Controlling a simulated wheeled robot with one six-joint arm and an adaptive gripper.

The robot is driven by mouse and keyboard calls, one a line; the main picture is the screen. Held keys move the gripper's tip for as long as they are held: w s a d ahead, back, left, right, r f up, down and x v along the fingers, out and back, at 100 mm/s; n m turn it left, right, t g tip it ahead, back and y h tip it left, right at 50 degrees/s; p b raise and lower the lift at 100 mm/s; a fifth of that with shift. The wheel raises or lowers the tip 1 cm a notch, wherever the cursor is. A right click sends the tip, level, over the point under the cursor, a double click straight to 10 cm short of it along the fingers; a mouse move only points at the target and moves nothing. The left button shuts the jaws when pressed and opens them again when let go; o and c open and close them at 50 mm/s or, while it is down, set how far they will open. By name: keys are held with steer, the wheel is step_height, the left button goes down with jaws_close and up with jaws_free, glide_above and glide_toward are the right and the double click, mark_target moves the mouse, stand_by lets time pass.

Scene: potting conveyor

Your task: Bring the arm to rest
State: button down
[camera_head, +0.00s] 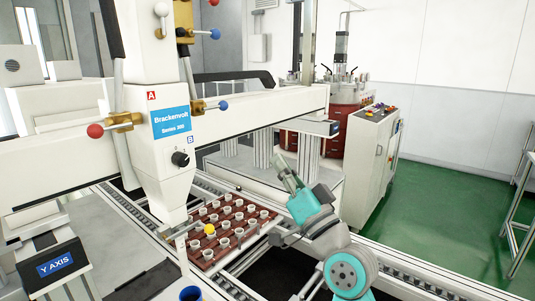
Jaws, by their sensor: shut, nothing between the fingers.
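My arm, with teal joint covers, rises from the bottom right of the middle and is folded over the conveyor. The red-brown tray (197,254) carries several small white cups in rows and lies on the conveyor just left of my gripper. I cannot tell whether the gripper touches the tray.
The white dispensing machine (160,185) stands over the tray's left side, its beam (270,105) crossing behind. Conveyor rails (410,284) run to the lower right. A control cabinet (375,150) stands behind my arm; green floor (440,205) is clear.

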steer(key=shift+s+d+f, duration=0.15)
steer(key=shift+d+f, duration=0.05)
steer(key=shift+d, duration=0.1)
steer(key=s+d+f+m+h, duration=0.1)
steer(key=s+d+f+h, duration=0.2)
steer(key=f, duration=0.6)
steer(key=s+d+f+m+h, duration=0.2)
steer(key=s+f+h, duration=0.1)
steer(key=f, duration=0.6)
steer(key=s+d+f+m+h, duration=0.1)
steer(key=s+d+f+h, duration=0.15)
steer(key=f, duration=0.65)
steer(key=s+d+f+g+h, duration=0.1)
steer(key=s+d+f+h, duration=0.1)
steer(key=s+f, duration=0.5)
steer(key=s+d+f+g+h, duration=0.1)
steer(key=s+d+f, duration=0.2)
steer(key=s+f, duration=0.35)
steer(key=s+d+n+g+h, duration=0.2)
steer(key=s+d+n+g, duration=0.1)
steer(key=s, duration=2.5)
steer(key=shift+s+f, duration=0.3)
steer(key=shift+f, duration=0.15)
